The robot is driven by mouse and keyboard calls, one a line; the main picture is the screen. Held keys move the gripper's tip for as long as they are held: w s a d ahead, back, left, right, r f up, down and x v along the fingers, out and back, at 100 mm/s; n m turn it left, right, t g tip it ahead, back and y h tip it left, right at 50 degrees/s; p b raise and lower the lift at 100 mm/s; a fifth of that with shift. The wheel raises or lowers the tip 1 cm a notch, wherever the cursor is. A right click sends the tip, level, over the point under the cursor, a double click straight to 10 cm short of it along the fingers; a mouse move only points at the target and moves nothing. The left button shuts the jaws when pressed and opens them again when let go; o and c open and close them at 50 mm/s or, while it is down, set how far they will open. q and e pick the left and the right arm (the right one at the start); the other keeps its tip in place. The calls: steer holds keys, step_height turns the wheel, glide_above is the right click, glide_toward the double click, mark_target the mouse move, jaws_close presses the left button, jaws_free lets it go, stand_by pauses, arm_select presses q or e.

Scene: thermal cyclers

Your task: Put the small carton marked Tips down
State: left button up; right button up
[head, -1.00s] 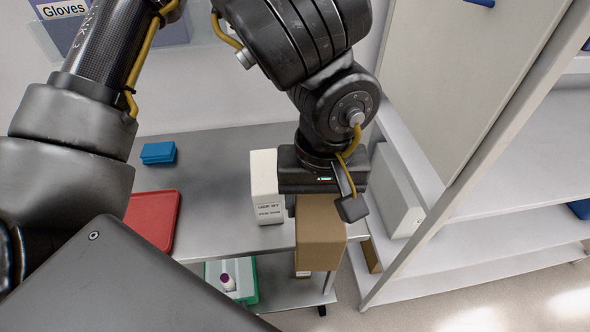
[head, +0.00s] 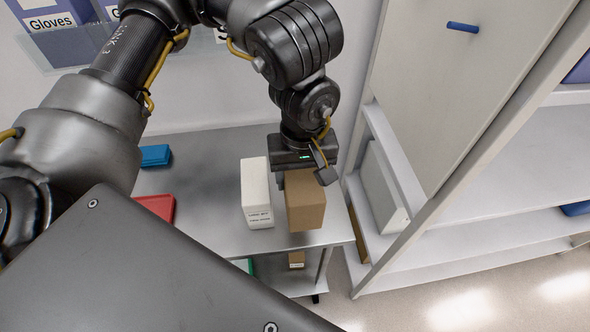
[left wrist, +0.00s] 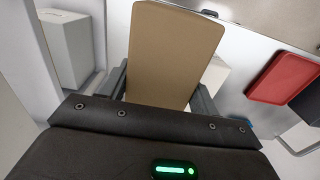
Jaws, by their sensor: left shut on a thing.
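A plain brown carton (head: 306,205) is held in my left gripper (head: 302,172), at the right end of the grey table (head: 205,180). No marking shows on its visible faces. The left wrist view shows the carton (left wrist: 172,55) between the two fingers of the gripper (left wrist: 160,95). In the head view the carton stands close to the right of a white carton with printed text. I cannot tell whether its base touches the table top. My right gripper does not show.
The white carton (head: 256,195) stands on the table. A blue box (head: 155,155) and a red tray (head: 158,206) lie further left. A shelf unit (head: 470,205) stands right of the table. A small brown box (head: 297,259) sits on the lower shelf. Bare table lies left of the white carton.

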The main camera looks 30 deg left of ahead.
arm_select(q)
steer(key=w+a+f, duration=0.1)
steer(key=w+f, duration=0.1)
steer(key=f, duration=0.1)
steer(key=a+f, duration=0.1)
steer(key=shift+w+a+f+p, duration=0.2)
steer(key=shift+w+a+p, duration=0.1)
steer(key=shift+w+p, duration=0.1)
steer(key=shift+w+f, duration=0.25)
steer(key=shift+f, duration=0.1)
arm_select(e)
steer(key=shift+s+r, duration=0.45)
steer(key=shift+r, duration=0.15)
arm_select(q)
steer(key=shift+w+a+f, duration=0.1)
steer(key=shift+a+f, duration=0.1)
steer(key=f, duration=0.1)
steer(key=f+p, duration=0.1)
steer(key=f, duration=0.1)
steer(key=shift+w+a+f+p, duration=0.2)
steer(key=shift+w+f+p, duration=0.05)
steer(key=shift+p, duration=0.1)
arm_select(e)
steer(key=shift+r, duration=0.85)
arm_select(q)
steer(key=shift+s, duration=0.1)
